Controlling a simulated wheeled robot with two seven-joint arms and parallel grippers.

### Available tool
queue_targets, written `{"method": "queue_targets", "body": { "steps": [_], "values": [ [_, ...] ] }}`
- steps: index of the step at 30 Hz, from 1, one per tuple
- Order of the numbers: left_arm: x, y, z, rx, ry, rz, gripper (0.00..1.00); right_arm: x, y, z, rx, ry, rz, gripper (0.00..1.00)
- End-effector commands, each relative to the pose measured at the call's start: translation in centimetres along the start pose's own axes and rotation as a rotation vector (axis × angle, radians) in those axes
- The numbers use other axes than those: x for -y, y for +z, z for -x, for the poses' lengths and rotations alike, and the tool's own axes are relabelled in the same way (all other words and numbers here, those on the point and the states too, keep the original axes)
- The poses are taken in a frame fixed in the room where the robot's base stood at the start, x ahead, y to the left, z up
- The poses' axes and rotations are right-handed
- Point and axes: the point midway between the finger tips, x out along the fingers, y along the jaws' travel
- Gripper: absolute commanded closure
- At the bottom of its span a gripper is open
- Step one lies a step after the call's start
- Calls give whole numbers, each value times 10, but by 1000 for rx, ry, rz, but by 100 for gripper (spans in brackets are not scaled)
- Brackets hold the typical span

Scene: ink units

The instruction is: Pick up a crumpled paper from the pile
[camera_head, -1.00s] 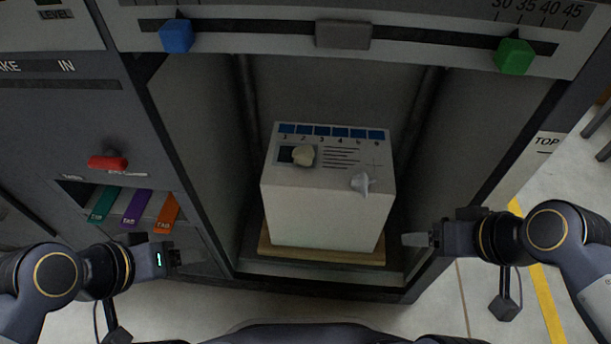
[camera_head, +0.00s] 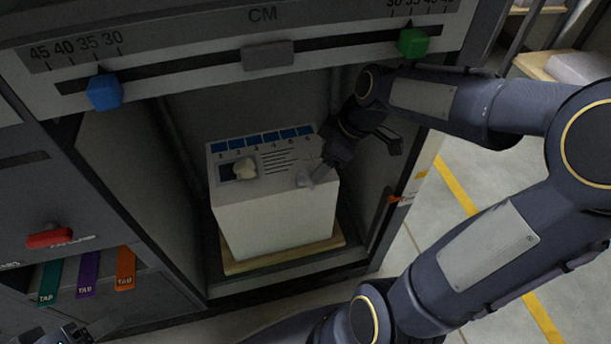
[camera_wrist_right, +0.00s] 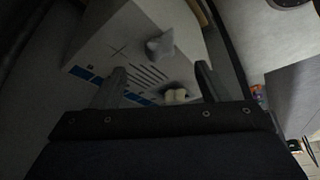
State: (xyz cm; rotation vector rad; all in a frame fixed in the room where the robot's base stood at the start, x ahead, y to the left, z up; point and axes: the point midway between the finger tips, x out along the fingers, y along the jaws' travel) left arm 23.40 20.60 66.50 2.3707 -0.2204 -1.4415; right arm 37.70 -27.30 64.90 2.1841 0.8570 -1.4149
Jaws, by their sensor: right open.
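A white box-shaped unit (camera_head: 275,225) stands in the open bay, with blue numbered squares and printed lines on top. A pale crumpled lump (camera_head: 243,170) lies on the dark square of its top; the right wrist view shows it too (camera_wrist_right: 176,96). A grey, pointed, crumpled-looking piece (camera_head: 304,180) sits near the top's front right corner; the right wrist view shows it (camera_wrist_right: 160,45) just beyond and between the finger tips. I see no clear pile. My right gripper (camera_head: 322,172) is open and empty over the box's right side. My left gripper (camera_head: 72,334) is partly cut off.
The bay's side walls flank the box, which stands on a wooden board (camera_head: 285,254). A scale bar with a blue slider (camera_head: 104,92), grey slider (camera_head: 268,55) and green slider (camera_head: 413,43) crosses above. A red handle (camera_head: 49,238) and coloured tabs (camera_head: 125,268) are left.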

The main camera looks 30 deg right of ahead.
Motion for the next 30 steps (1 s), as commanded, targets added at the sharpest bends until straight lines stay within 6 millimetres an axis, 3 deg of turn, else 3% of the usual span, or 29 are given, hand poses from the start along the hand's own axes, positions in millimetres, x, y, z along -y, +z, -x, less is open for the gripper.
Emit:
{"method": "queue_targets", "body": {
  "steps": [13,23,30],
  "values": [
    [11,12,-25,0,0,0,32,1,2,-63,1,-3,-2,31],
    [12,13,-26,0,0,0,32,1,0,-71,-1,0,-3,31],
    [12,13,-26,0,0,0,32,1,0,-71,0,0,-3,59]
  ]
}}
